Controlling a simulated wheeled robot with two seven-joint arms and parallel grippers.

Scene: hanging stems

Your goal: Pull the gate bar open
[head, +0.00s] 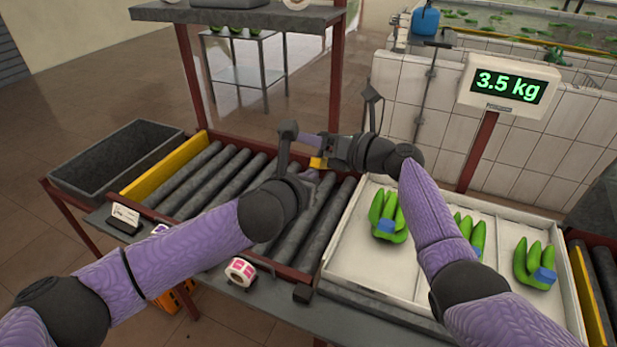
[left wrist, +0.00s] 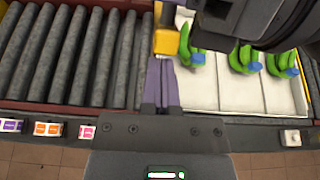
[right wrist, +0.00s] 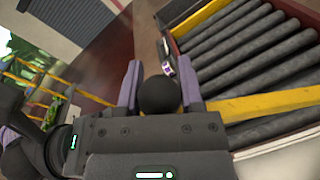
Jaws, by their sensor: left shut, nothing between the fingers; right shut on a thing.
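The gate bar (right wrist: 265,104) is a yellow bar with a round black knob (right wrist: 160,98) in the right wrist view. In the head view only a short yellow piece of the gate bar (head: 318,162) shows beside the grippers. My right gripper (head: 312,142) is shut on the knob, with one purple finger on each side of it. My left gripper (head: 309,175) is shut and empty just below the yellow piece. In the left wrist view its fingers (left wrist: 162,68) are together, close under the bar's yellow end (left wrist: 167,42). The rest of the bar is hidden there.
A roller conveyor (head: 225,165) lies left of the grippers, with a grey bin (head: 118,160) beyond it. A white tray (head: 345,265) with green banana bunches lies right. A scale display (head: 508,85) reads 3.5 kg. Sticker rolls (head: 241,270) line the front edge.

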